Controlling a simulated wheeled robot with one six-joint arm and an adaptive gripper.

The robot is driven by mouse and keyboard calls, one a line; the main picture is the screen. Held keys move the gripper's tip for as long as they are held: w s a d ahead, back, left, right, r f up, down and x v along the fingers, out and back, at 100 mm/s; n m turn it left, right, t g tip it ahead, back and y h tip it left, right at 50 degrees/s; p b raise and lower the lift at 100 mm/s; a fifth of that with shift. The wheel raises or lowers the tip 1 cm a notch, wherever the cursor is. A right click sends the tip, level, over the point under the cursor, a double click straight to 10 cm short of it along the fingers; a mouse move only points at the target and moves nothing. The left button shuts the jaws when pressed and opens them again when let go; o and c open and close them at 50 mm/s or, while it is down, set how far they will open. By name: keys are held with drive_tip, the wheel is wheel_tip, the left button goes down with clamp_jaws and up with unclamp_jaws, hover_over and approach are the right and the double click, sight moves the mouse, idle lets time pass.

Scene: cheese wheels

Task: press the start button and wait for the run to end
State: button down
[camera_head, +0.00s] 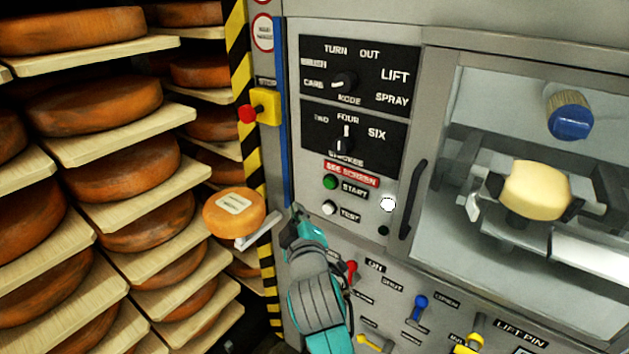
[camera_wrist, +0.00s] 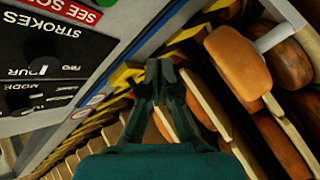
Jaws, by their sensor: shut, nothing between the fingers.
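The green start button (camera_head: 330,182) sits on the grey machine panel, left of its START label. A white TEST button (camera_head: 329,207) is just below it. A lit white round lamp (camera_head: 388,204) is to the right. My gripper (camera_head: 296,212) is shut and empty, at the panel's left edge, left of and below the start button. Behind the window, a pale cheese wheel (camera_head: 535,190) is held in a clamp near a blue-capped brush (camera_head: 569,114).
Shelves of orange cheese wheels (camera_head: 107,107) fill the left. A labelled cheese (camera_head: 234,212) sits on a bracket close to my gripper. A red emergency knob (camera_head: 247,113) on a yellow box juts out above. Coloured levers (camera_head: 418,306) stand below; a dark door handle (camera_head: 412,200) is at right.

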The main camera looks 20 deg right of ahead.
sight(329, 183)
drive_tip(key=shift+w, duration=0.1)
idle(0.3)
drive_tip(key=w+d, duration=0.5)
drive_tip(key=d, duration=0.2)
idle(0.3)
drive_tip(key=shift+w, duration=0.1)
idle(1.3)
drive_tip(key=shift+w+d, duration=0.2)
drive_tip(key=shift+d, duration=0.15)
